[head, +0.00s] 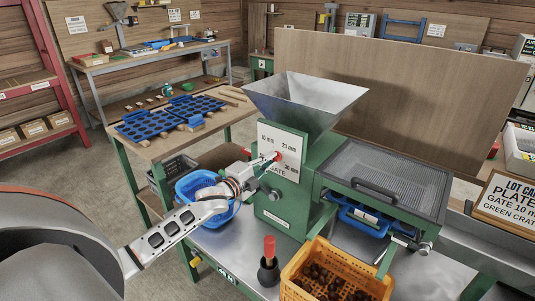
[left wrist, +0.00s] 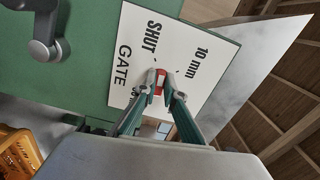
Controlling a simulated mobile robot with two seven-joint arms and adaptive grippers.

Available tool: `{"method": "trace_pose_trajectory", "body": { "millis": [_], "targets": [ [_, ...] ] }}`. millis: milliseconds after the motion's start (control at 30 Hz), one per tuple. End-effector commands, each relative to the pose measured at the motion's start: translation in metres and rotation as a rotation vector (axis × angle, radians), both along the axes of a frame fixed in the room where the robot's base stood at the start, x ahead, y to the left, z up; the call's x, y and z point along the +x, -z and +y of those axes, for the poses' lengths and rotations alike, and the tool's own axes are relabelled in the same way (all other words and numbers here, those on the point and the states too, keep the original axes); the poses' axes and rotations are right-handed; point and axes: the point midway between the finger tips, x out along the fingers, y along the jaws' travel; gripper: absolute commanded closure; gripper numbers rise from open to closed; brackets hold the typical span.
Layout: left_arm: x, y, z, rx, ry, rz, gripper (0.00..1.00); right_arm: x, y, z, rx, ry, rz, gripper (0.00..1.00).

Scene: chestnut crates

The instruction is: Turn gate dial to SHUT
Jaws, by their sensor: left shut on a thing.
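The gate dial (head: 279,156) is a small red part on a white label plate (head: 268,127) on the front of the green machine. In the left wrist view the red dial (left wrist: 159,82) sits between my fingertips. My left gripper (head: 268,160) comes in from the left and is shut on the dial; it also shows in the left wrist view (left wrist: 161,88). The plate (left wrist: 210,45) reads "SHUT", "10 mm" and "GATE" there. In the head view the gripper covers the "SHUT" mark. The fingers hide where the dial points. My right gripper is not in view.
A metal hopper (head: 305,100) tops the machine, with a mesh-covered tray (head: 385,175) to its right. An orange crate (head: 340,280) of chestnuts and a red-topped black object (head: 269,262) stand in front. A blue basket (head: 187,188) is behind my left wrist.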

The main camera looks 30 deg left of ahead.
Motion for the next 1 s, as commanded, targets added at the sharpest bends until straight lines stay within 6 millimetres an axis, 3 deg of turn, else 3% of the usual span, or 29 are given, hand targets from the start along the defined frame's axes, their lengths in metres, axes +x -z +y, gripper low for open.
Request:
{"method": "trace_pose_trajectory", "body": {
  "millis": [100, 400, 1000],
  "targets": [
    [0.001, -0.004, 0.000, -0.105, -0.002, 0.008, 1.00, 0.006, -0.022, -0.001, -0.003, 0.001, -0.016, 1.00],
    [0.001, -0.002, 0.000, -0.308, -0.001, 0.022, 1.00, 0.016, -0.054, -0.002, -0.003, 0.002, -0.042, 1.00],
    [0.002, -0.002, -0.001, -0.429, 0.001, 0.027, 1.00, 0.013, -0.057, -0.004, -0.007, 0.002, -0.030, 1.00]
  ]
}}
